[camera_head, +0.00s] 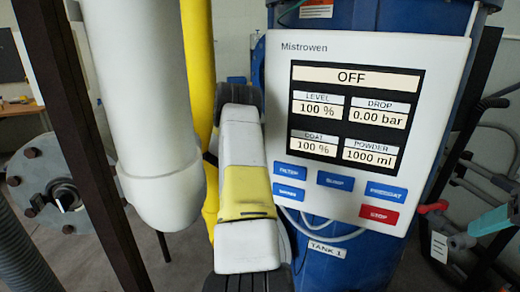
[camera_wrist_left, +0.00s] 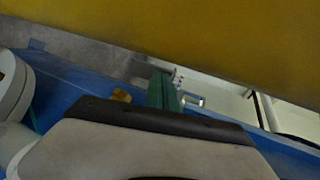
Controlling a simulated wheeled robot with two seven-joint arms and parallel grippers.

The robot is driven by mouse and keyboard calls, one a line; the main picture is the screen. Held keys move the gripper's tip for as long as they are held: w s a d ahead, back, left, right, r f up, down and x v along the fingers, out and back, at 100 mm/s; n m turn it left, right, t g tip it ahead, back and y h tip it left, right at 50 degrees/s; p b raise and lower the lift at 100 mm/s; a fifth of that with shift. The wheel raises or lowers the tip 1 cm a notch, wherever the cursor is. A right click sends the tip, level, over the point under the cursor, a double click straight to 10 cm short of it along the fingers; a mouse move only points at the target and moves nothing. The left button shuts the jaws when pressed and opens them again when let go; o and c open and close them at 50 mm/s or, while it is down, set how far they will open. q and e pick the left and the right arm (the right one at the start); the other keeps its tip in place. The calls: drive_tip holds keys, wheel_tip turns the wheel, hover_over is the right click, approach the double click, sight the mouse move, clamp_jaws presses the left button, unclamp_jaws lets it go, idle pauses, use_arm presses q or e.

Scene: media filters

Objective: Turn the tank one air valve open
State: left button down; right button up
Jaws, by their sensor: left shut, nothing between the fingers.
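The blue tank (camera_head: 330,262) carries a "TANK 1" label (camera_head: 327,249) below the control panel. A small valve with a red handle (camera_head: 433,207) shows right of the panel, with a teal lever-like part (camera_head: 493,219) beside it. I cannot tell which is the tank one air valve or how it is set. In the left wrist view, my left gripper (camera_wrist_left: 165,90) appears as narrow green fingers, shut and empty, beyond its black and white body. A small brass piece (camera_wrist_left: 121,95) shows beside them; contact is unclear. My left gripper's tips are not visible in the head view. My right gripper is not in view.
The white Mistrowen panel (camera_head: 425,75) reads OFF and 0.00 bar. A thick white pipe (camera_head: 140,90), a yellow pipe (camera_head: 198,60) and a dark post (camera_head: 75,130) stand left. My white and yellow arm link fills the middle. Dark frame bars (camera_head: 485,75) stand right.

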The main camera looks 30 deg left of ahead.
use_arm(q)
drive_tip(key=shift+w+a, duration=0.3)
drive_tip(key=shift+w, duration=0.6)
